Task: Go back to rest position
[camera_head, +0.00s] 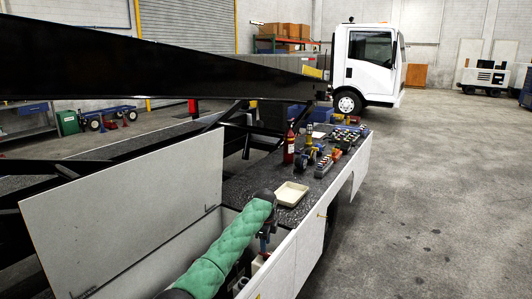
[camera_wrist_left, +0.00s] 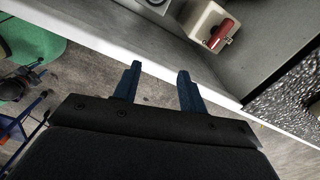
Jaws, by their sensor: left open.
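My left gripper (camera_head: 264,238) is at the end of my green-sleeved arm, at the lower middle of the head view, low over the open white compartment (camera_head: 283,268) of the loader. In the left wrist view, the two blue fingers of the left gripper (camera_wrist_left: 160,68) are spread apart with nothing between them. Past the fingertips runs the white edge (camera_wrist_left: 100,45) of the compartment, with a concrete floor below it. My right gripper is not in view.
An open white panel (camera_head: 130,210) stands left of my arm. A cream tray (camera_head: 291,194), a red bottle (camera_head: 289,147) and several small parts sit on the dark speckled deck (camera_head: 250,180). A cream box (camera_wrist_left: 203,22) holds a red cylinder (camera_wrist_left: 222,34). The floor at right is clear.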

